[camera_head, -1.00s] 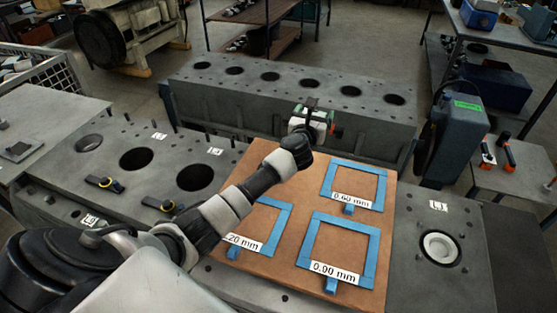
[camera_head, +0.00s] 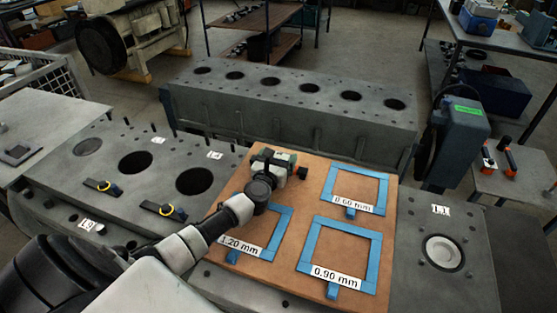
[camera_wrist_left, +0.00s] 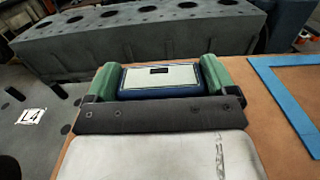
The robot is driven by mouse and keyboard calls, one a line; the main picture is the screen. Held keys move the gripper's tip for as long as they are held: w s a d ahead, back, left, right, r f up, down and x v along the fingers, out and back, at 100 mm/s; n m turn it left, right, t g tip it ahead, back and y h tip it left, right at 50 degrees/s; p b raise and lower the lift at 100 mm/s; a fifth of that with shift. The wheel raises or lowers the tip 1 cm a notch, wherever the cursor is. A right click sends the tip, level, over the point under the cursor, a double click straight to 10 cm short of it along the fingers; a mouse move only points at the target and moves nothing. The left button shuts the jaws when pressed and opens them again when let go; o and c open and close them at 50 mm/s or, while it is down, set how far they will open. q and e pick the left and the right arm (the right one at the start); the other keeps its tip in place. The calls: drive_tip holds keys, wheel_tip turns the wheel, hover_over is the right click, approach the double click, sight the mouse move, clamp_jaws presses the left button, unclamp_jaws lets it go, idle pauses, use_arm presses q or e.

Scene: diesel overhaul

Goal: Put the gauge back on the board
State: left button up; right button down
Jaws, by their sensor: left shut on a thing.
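My left gripper (camera_head: 279,160) is over the far left part of the brown board (camera_head: 290,212). In the left wrist view its green fingers (camera_wrist_left: 158,84) are shut on a blue gauge (camera_wrist_left: 159,79) with a pale face and a small dark strip. The gauge is mostly hidden by the gripper in the head view. Whether it touches the board is unclear. The board has blue square outlines labelled 1.20 mm (camera_head: 283,228), 0.90 mm (camera_head: 373,263) and 0.60 mm (camera_head: 379,190). My arm partly covers the 1.20 mm outline. My right gripper is not in view.
Grey engine blocks with round bores stand left (camera_head: 113,181) and behind (camera_head: 290,115) the board. Two black pieces with yellow rings (camera_head: 103,187) lie on the left block. The insides of the board's outlines look clear.

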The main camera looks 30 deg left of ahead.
use_arm(q)
drive_tip(key=shift+f, duration=0.1)
drive_tip(key=o, duration=1)
drive_tip(key=shift+o, duration=0.2)
drive_tip(key=shift+r, duration=0.25)
drive_tip(key=v, duration=0.7)
drive_tip(key=shift+s, duration=0.25)
